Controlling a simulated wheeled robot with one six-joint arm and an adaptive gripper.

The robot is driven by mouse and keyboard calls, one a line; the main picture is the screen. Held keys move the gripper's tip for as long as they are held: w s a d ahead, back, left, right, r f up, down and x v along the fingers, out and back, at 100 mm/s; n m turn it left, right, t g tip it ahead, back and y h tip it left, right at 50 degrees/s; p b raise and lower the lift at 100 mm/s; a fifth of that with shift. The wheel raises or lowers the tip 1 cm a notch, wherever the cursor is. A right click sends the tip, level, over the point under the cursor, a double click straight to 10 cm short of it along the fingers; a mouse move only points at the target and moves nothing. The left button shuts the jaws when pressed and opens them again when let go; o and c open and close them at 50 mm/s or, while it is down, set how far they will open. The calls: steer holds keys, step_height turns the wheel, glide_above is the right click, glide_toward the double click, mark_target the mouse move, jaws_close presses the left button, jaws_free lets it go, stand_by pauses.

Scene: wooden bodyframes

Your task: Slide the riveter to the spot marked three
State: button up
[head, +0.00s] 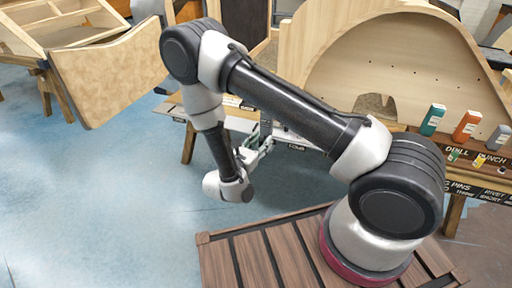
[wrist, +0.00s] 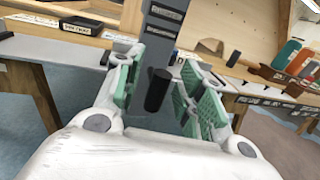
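A dark upright cylinder (wrist: 158,90) stands between the green-padded fingers of my gripper (wrist: 160,92) in the wrist view. I cannot tell for sure that it is the riveter. The fingers are spread, with a gap showing between the cylinder and the right pads. In the head view my gripper (head: 256,147) is at the edge of the labelled work table, partly hidden by my arm, and the cylinder cannot be made out there. A grey strip with dark labels (wrist: 163,30) runs away beyond the cylinder. I cannot read a mark three.
Teal (head: 432,120), orange (head: 467,126) and grey-blue (head: 498,137) boxes stand on the right of the table. A curved wooden frame (head: 390,60) rises behind. A tan padded panel (head: 110,77) is at left. Blue floor (head: 100,200) is open at front left.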

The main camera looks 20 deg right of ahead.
steer(key=v, duration=1.1)
steer(key=shift+s+a, duration=0.2)
steer(key=shift+a, duration=0.05)
steer(key=s+d+m+g+h, duration=0.2)
steer(key=s+d+m+g, duration=0.1)
steer(key=s+d+g, duration=0.25)
steer(key=s+d+r+m+y, duration=0.4)
steer(key=r+m, duration=0.4)
steer(key=r, duration=0.3)
steer(key=s+d+r+m+g+y, duration=0.1)
steer(key=s+d+r+m+y, duration=0.3)
steer(key=r, duration=0.7)
steer(key=s+d+r+m+g+y, duration=0.1)
steer(key=s+d+r+m+y, duration=0.3)
steer(key=d+r+m+y, duration=0.3)
steer(key=d+r+m, duration=0.3)
steer(key=r+m, duration=0.1)
steer(key=r, duration=0.1)
steer(key=shift+s+m, duration=0.3)
steer(key=shift+s, duration=0.1)
